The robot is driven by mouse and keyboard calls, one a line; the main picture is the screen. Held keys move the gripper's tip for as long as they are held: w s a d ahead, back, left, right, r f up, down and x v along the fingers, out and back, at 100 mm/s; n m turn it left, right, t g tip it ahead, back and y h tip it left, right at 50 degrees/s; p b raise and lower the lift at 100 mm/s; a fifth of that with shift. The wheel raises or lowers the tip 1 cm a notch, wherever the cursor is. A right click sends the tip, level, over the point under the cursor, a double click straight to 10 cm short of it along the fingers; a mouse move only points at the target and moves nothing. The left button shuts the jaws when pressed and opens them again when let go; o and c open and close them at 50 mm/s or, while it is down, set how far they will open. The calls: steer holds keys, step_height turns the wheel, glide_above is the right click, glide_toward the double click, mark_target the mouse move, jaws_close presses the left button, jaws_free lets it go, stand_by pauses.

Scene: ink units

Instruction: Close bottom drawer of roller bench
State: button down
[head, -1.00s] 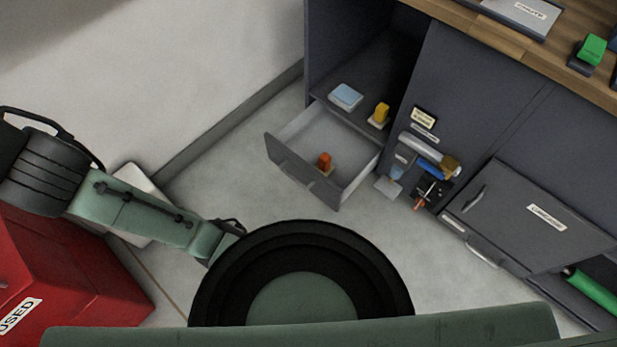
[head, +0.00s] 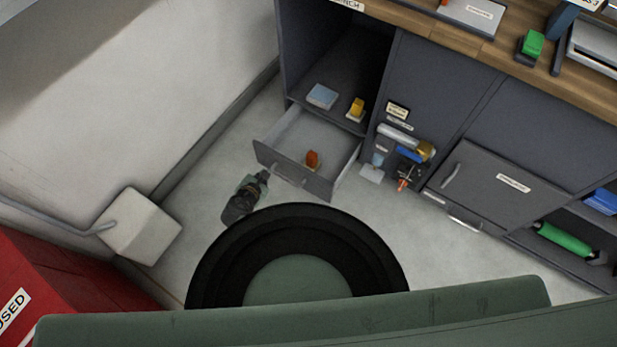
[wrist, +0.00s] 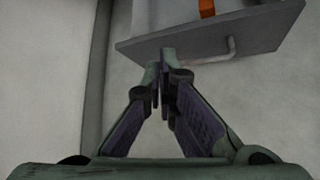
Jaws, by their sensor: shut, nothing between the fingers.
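The bottom drawer (head: 284,170) of the grey roller bench (head: 430,80) stands pulled out at the bench's left end. An orange object (head: 312,159) lies inside it. In the wrist view the drawer front (wrist: 215,38) and its bar handle (wrist: 215,52) show at the top, with the orange object (wrist: 207,9) behind. My gripper (head: 262,176) is just in front of the drawer front, near its left half. In the wrist view my gripper (wrist: 162,55) is shut and empty, its tips close to the drawer front near the handle. I cannot tell if they touch.
An open shelf above the drawer holds a light blue box (head: 321,96) and a yellow object (head: 356,106). A wall (head: 110,120) runs on the left, with a white box (head: 138,226) by it. A red cabinet (head: 60,285) is at lower left. Pale floor lies around the drawer.

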steer(key=s+d+f+n+g+h, duration=0.2)
steer(key=s+d+f+h, duration=0.1)
steer(key=s+d+f, duration=0.6)
steer(key=b, duration=0.9)
glide_toward(317, 180)
steer(key=shift+s+a+f+x, duration=0.1)
steer(key=shift+f+x, duration=0.05)
steer(key=shift+x, duration=0.85)
steer(key=shift+s+a+f+x, duration=0.1)
steer(key=shift+f+x, duration=0.05)
steer(key=shift+x, duration=0.8)
steer(key=shift+s+a+f+x, duration=0.1)
steer(key=shift+f+x, duration=0.05)
steer(key=shift+x, duration=0.85)
steer(key=shift+d, duration=0.1)
steer(key=shift+w+d, duration=0.3)
steer(key=shift+w, duration=0.2)
steer(key=w+d+b, duration=0.5)
steer(key=w+d, duration=0.9)
steer(key=w, duration=0.5)
steer(key=shift+d, duration=0.15)
